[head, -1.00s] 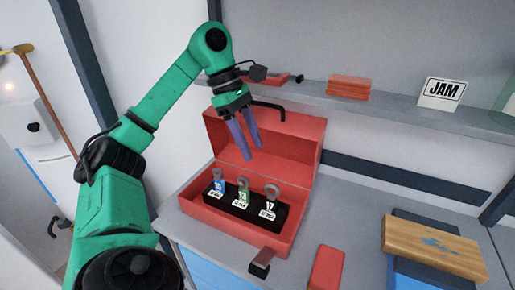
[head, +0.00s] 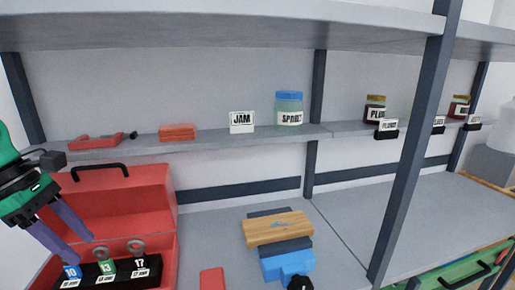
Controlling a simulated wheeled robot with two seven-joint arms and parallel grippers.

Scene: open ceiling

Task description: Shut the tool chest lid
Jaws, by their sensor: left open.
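The red tool chest (head: 165,255) stands open on the grey worktop at the lower left. Its lid (head: 120,195) is raised at the back, with a black handle (head: 100,168) on its top edge. Inside is a black holder (head: 90,275) with several tools tagged 10, 13 and 17. My left gripper (head: 68,248) is open and empty, its purple fingers pointing down in front of the raised lid, over the chest. The chest's front part is cut off by the picture edge. My right gripper is not in view.
A wooden block (head: 278,228) lies on dark and blue items right of the chest. A red object (head: 212,280) lies nearby. The shelf (head: 270,139) behind holds red pieces, a JAM card (head: 242,122) and jars. A dark post (head: 415,150) stands to the right.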

